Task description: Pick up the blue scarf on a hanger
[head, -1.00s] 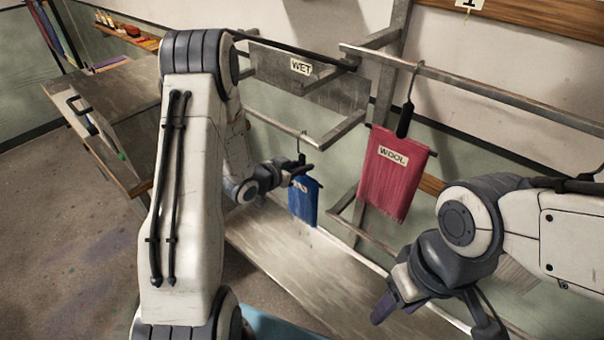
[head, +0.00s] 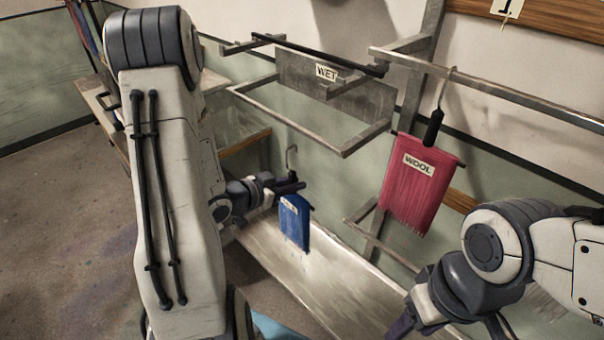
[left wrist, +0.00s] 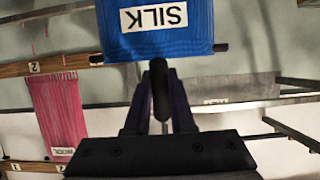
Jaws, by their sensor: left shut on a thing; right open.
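The blue scarf (head: 294,222) hangs from a hanger with a metal hook (head: 291,158) in the head view. My left gripper (head: 292,187) is shut on the hanger's dark neck just above the scarf. In the left wrist view the scarf (left wrist: 185,38) carries a white label reading SILK, upside down, and the dark hanger neck (left wrist: 160,95) sits between the fingers. The hook stands clear of the rail in the head view. My right gripper (head: 450,338) is at the lower right, its fingertips partly cut off by the frame, and is apart from the scarf.
A red scarf (head: 421,187) labelled WOOL hangs on the right rail (head: 500,92). A rail frame with a WET sign (head: 327,73) stands behind my left gripper. A long metal trough (head: 300,265) lies below. A wooden table (head: 108,100) is at the left.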

